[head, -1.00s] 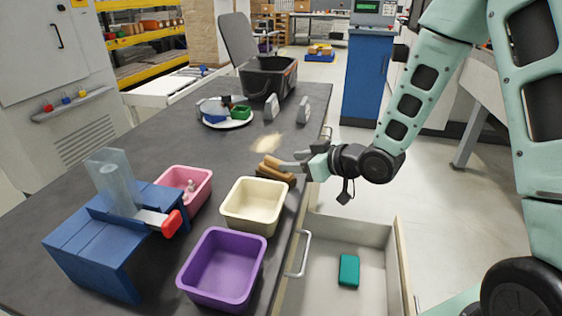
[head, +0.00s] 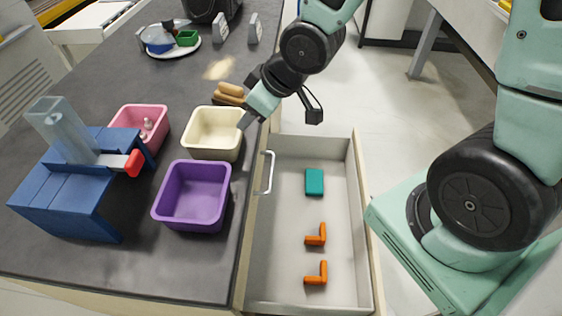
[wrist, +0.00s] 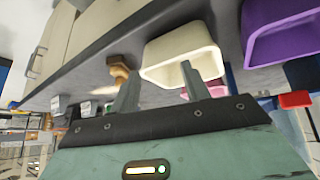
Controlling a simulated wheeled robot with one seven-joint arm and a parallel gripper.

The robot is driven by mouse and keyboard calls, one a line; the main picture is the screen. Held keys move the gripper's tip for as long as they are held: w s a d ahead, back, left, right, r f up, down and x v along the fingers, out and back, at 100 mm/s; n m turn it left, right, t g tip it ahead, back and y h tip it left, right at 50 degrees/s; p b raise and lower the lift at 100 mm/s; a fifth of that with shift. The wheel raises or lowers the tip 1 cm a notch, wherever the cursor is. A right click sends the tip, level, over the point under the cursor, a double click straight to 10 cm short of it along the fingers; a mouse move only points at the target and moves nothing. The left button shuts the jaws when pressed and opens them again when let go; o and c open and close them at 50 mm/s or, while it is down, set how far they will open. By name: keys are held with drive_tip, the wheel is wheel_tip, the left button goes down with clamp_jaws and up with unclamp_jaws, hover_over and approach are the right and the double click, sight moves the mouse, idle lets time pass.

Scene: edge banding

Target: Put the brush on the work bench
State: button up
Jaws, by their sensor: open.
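The brush (head: 229,95), brown and wooden, lies on the dark work bench (head: 110,262), just behind the cream bin near the bench's right edge. It also shows in the wrist view (wrist: 120,71), beyond my left finger. My gripper (head: 247,115) is open and empty, beside the cream bin's right rear corner and apart from the brush. In the wrist view both bare fingers of my gripper (wrist: 160,85) stand apart with nothing between them. In the head view, the fingers partly overlap each other.
A cream bin (head: 213,146), a purple bin (head: 192,222) and a pink bin (head: 125,110) stand near a blue fixture (head: 65,215). An open drawer (head: 285,285) holds a teal block (head: 314,182) and two orange pieces (head: 316,236). Pale dust (head: 218,68) lies behind the brush.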

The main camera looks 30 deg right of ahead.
drive_tip(key=s+a+r+g+h, duration=0.1)
drive_tip(key=s+a+r+g, duration=0.1)
drive_tip(key=s, duration=0.7)
drive_tip(key=s+a+r+g+h, duration=0.2)
drive_tip(key=s+r+g, duration=0.1)
drive_tip(key=s, duration=0.7)
drive_tip(key=shift+s+a+g, duration=0.15)
drive_tip(key=shift+a+g, duration=0.1)
drive_tip(key=shift+g, duration=0.15)
drive_tip(key=shift+r, duration=0.1)
